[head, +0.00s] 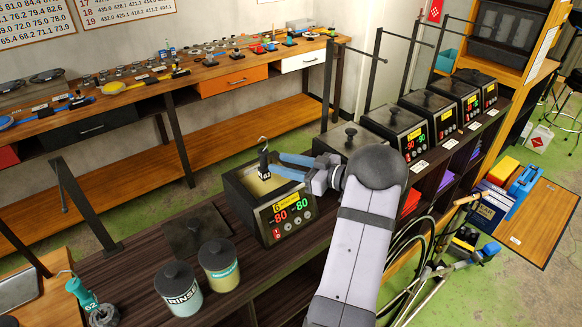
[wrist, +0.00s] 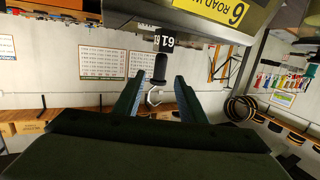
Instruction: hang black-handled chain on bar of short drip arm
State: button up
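The black chain handle (head: 264,160), with a thin metal hook on top, stands upright over the open wax pot (head: 270,205) whose display reads 80. In the wrist view, the handle (wrist: 160,68) shows near the fingertips, with clear gaps on both sides. My gripper (head: 283,168) is open, its blue fingers reaching left toward the handle. The chain below the handle is hidden. A dark post (head: 82,205) stands left of the pot; taller posts with bars (head: 375,70) stand behind the other pots. I cannot tell which is the short drip arm.
Several lidded heaters (head: 395,125) line the bench on the right. A long wooden workbench (head: 140,95) runs behind. Air above the pot's left is free.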

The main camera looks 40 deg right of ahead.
aim_at(263, 158)
jog(key=shift+b+x, duration=0.95)
jog(key=shift+x, duration=2.8)
jog(key=shift+c, duration=0.7)
grip_shut()
jog(key=shift+r, duration=0.15)
jog(key=shift+r+p, duration=2.55)
jog(key=shift+r, duration=0.4)
